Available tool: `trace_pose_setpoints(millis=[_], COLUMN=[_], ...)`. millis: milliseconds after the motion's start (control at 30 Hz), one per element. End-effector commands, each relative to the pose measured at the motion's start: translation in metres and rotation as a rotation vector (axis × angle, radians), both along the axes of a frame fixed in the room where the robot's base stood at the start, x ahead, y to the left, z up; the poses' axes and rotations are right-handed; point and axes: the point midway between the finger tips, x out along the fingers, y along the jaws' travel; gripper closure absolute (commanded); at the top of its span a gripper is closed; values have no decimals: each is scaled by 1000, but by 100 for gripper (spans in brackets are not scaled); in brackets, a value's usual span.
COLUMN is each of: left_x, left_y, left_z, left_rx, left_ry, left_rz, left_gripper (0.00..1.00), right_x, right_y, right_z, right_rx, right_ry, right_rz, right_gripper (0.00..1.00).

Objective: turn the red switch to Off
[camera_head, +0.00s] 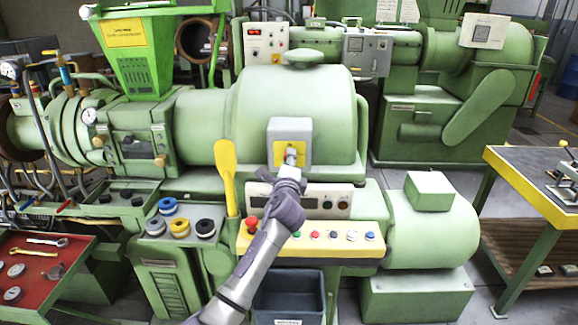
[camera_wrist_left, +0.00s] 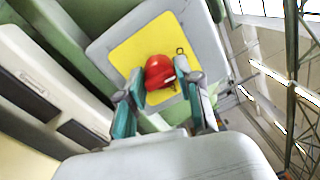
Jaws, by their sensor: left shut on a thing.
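The red switch (camera_wrist_left: 158,70) is a round knob on a yellow plate (camera_wrist_left: 131,52) set in a grey box (camera_head: 290,125) on the front of the green extruder (camera_head: 250,100). My left gripper (camera_head: 290,160) reaches up to it from below in the head view and hides most of the knob there. In the left wrist view the fingers of my left gripper (camera_wrist_left: 164,84) stand on either side of the lower part of the knob, shut on it. A small dark mark (camera_wrist_left: 180,50) shows on the plate beside the knob. My right gripper is not in view.
Below is a cream button panel (camera_head: 345,252) with a red mushroom button (camera_head: 252,222). A yellow paddle-shaped lever (camera_head: 227,170) stands left of my arm. A dark blue bin (camera_head: 290,295) sits beneath. A red tool tray (camera_head: 35,270) is at left, a workbench (camera_head: 540,190) at right.

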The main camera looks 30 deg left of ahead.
Motion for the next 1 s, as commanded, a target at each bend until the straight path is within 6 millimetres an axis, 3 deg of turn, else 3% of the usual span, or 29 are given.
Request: trace_pose_setpoints(millis=[767, 800, 900, 1000], left_x=[0, 0, 0, 0], left_y=[-1, -1, -1, 0], left_z=[-5, -5, -4, -3], left_rx=[-89, -89, -87, -86], left_ry=[-45, -45, -45, -47], left_rz=[0, 0, 0, 0], left_gripper=[100, 61, 44, 41], right_x=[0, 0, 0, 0], right_y=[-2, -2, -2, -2], right_z=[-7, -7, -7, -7], right_rx=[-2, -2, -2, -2], right_ry=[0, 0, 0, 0], right_rz=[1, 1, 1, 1], right_gripper=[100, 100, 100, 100])
